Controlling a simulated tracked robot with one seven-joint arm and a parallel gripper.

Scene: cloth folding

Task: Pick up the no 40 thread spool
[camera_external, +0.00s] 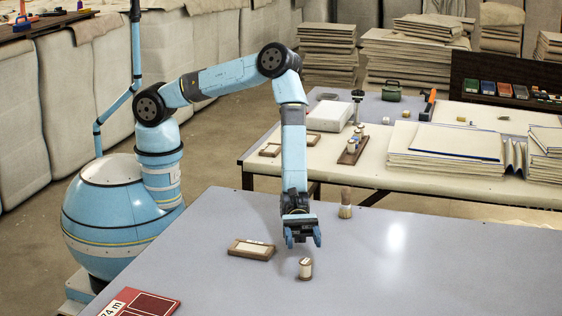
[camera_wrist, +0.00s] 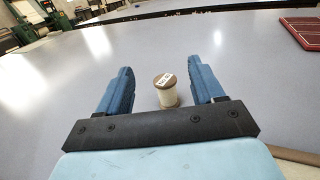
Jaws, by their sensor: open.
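The thread spool (camera_external: 305,268) stands upright on the grey table, cream thread between brown ends. In the wrist view the spool (camera_wrist: 167,91) shows a white label on its top; the print is too small to read surely. My gripper (camera_external: 304,241) is open and empty above the table, just behind the spool in the external view. In the wrist view the spool appears between the two blue fingers of my gripper (camera_wrist: 163,75), apart from both. The spool's lower part is partly hidden by the dark gripper bar there.
A wooden-framed block (camera_external: 251,250) lies left of the spool. A red sample card (camera_external: 141,303) lies at the front left. The table's right side (camera_external: 450,275) is clear. Another table with stacked cloth (camera_external: 445,145) stands behind.

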